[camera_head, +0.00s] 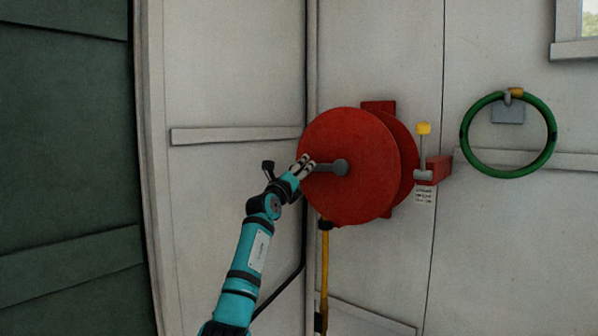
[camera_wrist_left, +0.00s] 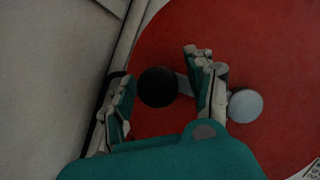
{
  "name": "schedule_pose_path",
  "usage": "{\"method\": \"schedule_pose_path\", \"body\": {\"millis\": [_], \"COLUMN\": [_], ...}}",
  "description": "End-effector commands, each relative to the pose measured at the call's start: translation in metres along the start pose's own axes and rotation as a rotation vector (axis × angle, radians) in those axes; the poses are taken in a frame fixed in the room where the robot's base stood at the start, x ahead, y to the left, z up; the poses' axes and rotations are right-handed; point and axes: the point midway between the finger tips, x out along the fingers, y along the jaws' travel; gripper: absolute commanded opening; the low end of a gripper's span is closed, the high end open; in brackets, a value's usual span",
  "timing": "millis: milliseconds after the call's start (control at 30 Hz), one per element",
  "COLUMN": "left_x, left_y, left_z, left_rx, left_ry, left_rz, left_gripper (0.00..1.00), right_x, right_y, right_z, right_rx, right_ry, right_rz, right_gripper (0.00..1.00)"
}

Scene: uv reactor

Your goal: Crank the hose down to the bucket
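The red hose reel (camera_head: 350,140) is on the white wall, with a grey crank arm (camera_head: 328,168) on its front face. My left gripper (camera_head: 305,163) is at the outer end of this arm. In the left wrist view the crank's black knob (camera_wrist_left: 158,88) lies between its two spread fingers, with small gaps visible on both sides. The crank's grey hub (camera_wrist_left: 245,105) shows right of the fingers. A yellow hose (camera_head: 325,270) with a dark fitting hangs straight down below the reel and leaves the picture at the bottom. The bucket and my right gripper are not in view.
A yellow-topped lever (camera_head: 423,130) stands on a red bracket right of the reel. A green hose ring (camera_head: 548,130) hangs on the wall farther right. A wall corner lies directly behind and left of the reel. A dark green panel (camera_head: 65,180) fills the left side.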

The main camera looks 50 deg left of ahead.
Motion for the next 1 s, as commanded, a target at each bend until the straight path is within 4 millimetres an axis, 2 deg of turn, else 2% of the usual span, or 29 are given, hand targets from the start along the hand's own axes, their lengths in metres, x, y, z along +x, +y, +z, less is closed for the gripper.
{"method": "schedule_pose_path", "body": {"millis": [200,367,800,1000], "left_x": [-0.003,-0.017,-0.093,-0.115], "left_y": [0.000,-0.001,0.000,0.000], "left_z": [0.000,-0.002,-0.001,-0.001], "left_rx": [0.001,0.002,0.002,0.000], "left_ry": [-0.001,0.001,0.000,0.000], "left_rz": [-0.001,-0.004,0.000,0.000], "left_gripper": [0.55,0.55,0.55,0.55], "right_x": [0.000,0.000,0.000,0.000], "right_y": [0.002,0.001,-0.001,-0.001], "right_z": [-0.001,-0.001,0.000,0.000], "right_rx": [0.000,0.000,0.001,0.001], "right_ry": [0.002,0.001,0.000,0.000], "right_rz": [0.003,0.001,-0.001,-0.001], "right_gripper": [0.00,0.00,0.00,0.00]}}
